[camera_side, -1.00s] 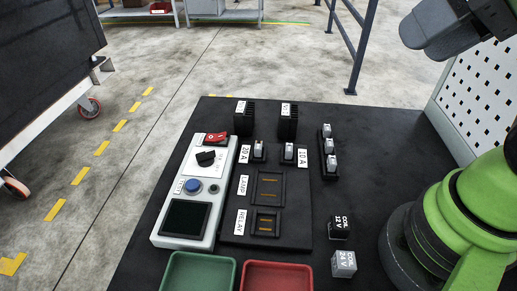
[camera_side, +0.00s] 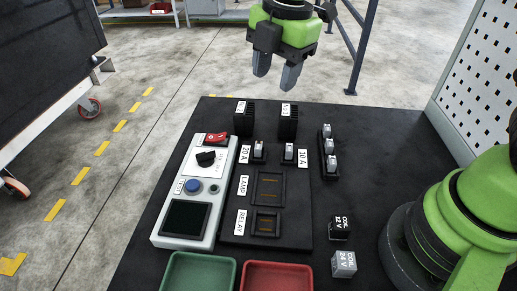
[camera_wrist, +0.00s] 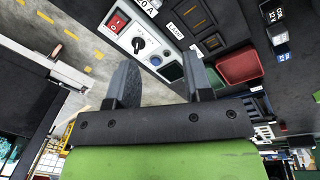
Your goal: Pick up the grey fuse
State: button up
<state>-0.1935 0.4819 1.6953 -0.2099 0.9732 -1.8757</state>
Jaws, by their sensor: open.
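Small pale grey fuses stand in a narrow black rack (camera_side: 331,170) on the right of the black bench; the front one (camera_side: 332,161), middle one (camera_side: 330,145) and back one (camera_side: 327,130) look alike. More fuses sit in the holders marked 20 A (camera_side: 258,151) and 10 A (camera_side: 289,152); the 20 A one shows an orange spot. I cannot tell which is the grey fuse. My gripper (camera_side: 276,74) is open and empty, high beyond the bench's back edge, apart from every fuse. Its fingers also show in the wrist view (camera_wrist: 162,80), where I cannot make out the rack.
A white control box (camera_side: 218,190) with a red switch, knob and blue button lies left of the fuse panel. Two black finned blocks (camera_side: 243,120) (camera_side: 288,122) stand behind the holders. Coil blocks (camera_side: 339,228) (camera_side: 344,263) and green (camera_side: 200,276) and red (camera_side: 278,277) trays are in front.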

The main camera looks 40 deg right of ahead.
aim_at(258, 147)
jog(key=f+n, duration=0.2)
jog(key=f, duration=0.1)
jog(key=w+a+f+n+g, duration=0.1)
jog(key=f+n, duration=0.1)
jog(key=f, duration=0.2)
jog(key=w+f+n, duration=0.1)
jog(key=f+n, duration=0.1)
jog(key=f, duration=0.2)
jog(key=shift+w+a+f+n+h, duration=0.25)
jog(key=shift+a+n+h, duration=0.05)
jog(key=shift+a+h, duration=0.1)
jog(key=shift+w+d+f, duration=0.1)
jog(key=shift+f, duration=1.45)
jog(key=shift+w+d+f, duration=0.1)
jog(key=shift+f, duration=1.45)
grip_shut()
